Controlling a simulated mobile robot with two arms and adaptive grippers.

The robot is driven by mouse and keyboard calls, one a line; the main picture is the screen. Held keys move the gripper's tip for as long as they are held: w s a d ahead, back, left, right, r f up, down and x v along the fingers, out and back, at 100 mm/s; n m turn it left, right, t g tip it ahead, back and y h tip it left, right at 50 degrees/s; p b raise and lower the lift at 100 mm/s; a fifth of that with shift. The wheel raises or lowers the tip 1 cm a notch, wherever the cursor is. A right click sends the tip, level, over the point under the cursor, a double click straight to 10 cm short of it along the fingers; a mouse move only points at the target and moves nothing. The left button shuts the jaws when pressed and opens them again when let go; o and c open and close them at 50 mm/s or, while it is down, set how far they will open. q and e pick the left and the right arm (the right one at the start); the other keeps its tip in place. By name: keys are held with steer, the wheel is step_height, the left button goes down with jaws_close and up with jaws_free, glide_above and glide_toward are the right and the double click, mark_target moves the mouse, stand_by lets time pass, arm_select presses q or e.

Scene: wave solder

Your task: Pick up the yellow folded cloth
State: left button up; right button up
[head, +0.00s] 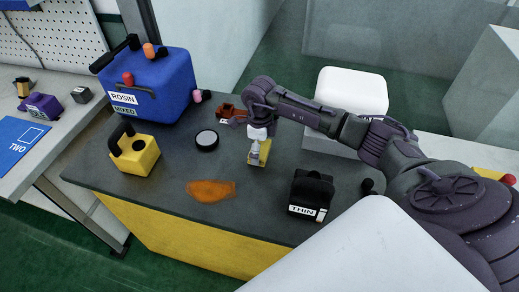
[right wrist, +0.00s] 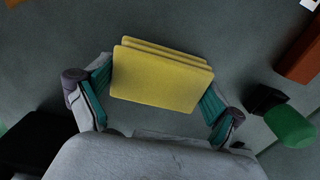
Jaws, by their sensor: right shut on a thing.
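The yellow folded cloth (right wrist: 162,80) is a stack of flat layers. In the right wrist view it lies between the two teal finger pads of my right gripper (right wrist: 155,105), which touch its left and right ends. In the head view the cloth (head: 264,152) shows beneath my right gripper (head: 255,158), partly hidden by the fingers, over the dark tabletop. I cannot tell whether it rests on the top or hangs just above it. My left gripper is in neither view.
On the dark-topped bench (head: 165,192) stand a blue ROSIN box (head: 160,85), a yellow container (head: 135,155), a round black-rimmed disc (head: 206,139), a black THIN container (head: 311,190) and a white box (head: 350,93). An orange patch (head: 211,190) lies near the front.

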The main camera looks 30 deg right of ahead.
step_height(320, 180, up, 28)
steer(key=shift+b, duration=0.3)
steer(key=shift+f, duration=0.1)
